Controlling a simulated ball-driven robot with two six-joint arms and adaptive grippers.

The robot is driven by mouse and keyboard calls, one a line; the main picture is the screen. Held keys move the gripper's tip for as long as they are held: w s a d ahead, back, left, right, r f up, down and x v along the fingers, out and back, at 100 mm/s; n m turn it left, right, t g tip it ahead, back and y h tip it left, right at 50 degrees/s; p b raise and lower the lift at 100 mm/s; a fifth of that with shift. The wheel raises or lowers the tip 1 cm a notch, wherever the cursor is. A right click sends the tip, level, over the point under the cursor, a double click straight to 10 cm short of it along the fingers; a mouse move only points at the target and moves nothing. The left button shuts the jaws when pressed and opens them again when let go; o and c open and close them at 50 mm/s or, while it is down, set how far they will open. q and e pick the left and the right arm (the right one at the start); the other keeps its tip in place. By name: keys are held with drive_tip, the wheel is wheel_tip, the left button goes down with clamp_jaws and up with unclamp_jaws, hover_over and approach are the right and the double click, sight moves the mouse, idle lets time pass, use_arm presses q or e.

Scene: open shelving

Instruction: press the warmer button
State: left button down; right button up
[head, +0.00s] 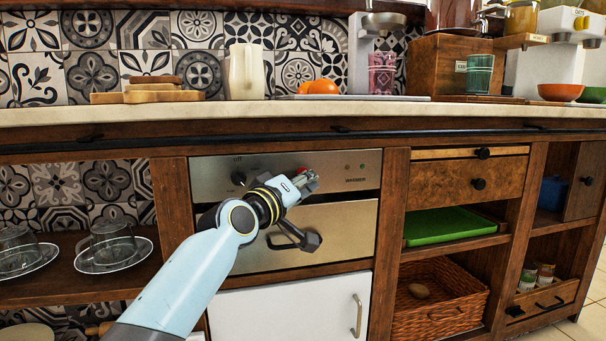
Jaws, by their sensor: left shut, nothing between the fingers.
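The warmer's steel control panel (217,174) is under the counter, with a dark knob (238,178) at its left marked OFF. At its right are two small lights (355,167) above a WARMER label (355,180). My left gripper (307,179) is shut and empty in front of the panel's middle. A small red spot shows at its tips; I cannot tell whether this is the button or whether the tips touch it. The steel warmer front (350,230) below looks closed. My right gripper is out of view.
Glass cups on saucers (112,246) stand on the left shelf. A green tray (450,225) and a wicker basket (440,305) are at the right. The counter edge (150,113) runs above the panel. A white door (290,310) is below.

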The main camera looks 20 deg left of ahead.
use_arm(q)
drive_tip(key=shift+w+a, duration=0.1)
drive_tip(key=shift+w, duration=0.05)
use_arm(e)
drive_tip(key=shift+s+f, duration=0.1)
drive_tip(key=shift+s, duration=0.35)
use_arm(q)
drive_tip(key=shift+s+d, duration=0.4)
drive_tip(key=shift+s, duration=0.25)
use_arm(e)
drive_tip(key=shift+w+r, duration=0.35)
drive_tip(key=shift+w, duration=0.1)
